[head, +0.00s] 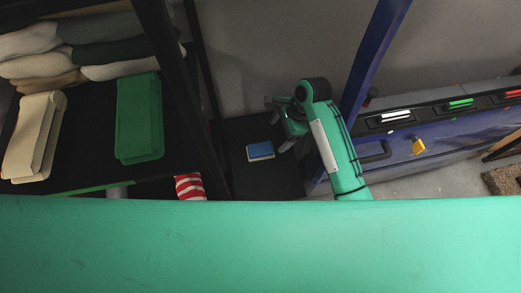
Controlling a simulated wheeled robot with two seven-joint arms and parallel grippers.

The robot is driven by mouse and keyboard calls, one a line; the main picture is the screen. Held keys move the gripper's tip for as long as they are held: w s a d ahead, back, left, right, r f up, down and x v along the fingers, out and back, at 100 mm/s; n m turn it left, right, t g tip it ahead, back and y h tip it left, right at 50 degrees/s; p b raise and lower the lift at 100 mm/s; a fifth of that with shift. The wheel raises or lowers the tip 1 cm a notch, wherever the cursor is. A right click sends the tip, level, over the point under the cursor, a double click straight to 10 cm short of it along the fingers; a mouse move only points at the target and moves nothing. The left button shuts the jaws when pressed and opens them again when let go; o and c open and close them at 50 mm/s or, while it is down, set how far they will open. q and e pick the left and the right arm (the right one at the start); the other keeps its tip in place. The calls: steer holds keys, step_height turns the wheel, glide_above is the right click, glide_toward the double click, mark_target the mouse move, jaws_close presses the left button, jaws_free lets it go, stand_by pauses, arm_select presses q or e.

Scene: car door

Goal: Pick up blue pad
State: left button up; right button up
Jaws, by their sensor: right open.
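The blue pad (260,151) is a small block with a blue top and a pale lower edge. It lies on a dark surface (240,180) near the middle of the head view. My right gripper (276,126) is open and empty, above and slightly right of the pad in the picture, apart from it. My right arm comes up from below on the right of the pad. My left gripper is not in view. A wide green surface fills the bottom of the view and hides what is below.
A black shelf at left holds folded cloths (40,50), a beige container (33,135) and a green container (139,117). A black shelf post (180,80) stands left of the pad. A blue post (372,60) and blue cabinet (450,135) are at right.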

mark_target(261, 148)
steer(key=shift+m, duration=0.4)
steer(key=x, duration=0.4)
steer(key=a+x, duration=0.1)
steer(key=x, duration=0.3)
steer(key=shift+w+r+b, duration=0.2)
steer(key=shift+w+b, duration=0.05)
steer(key=shift+b, duration=0.1)
steer(key=x, duration=0.4)
steer(key=shift+w+f, duration=0.15)
steer(key=shift+w, duration=0.05)
steer(key=shift+a+f, duration=0.15)
steer(key=shift+f, duration=0.1)
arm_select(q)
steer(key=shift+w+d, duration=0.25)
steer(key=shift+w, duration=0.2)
arm_select(e)
steer(key=shift+f, duration=0.1)
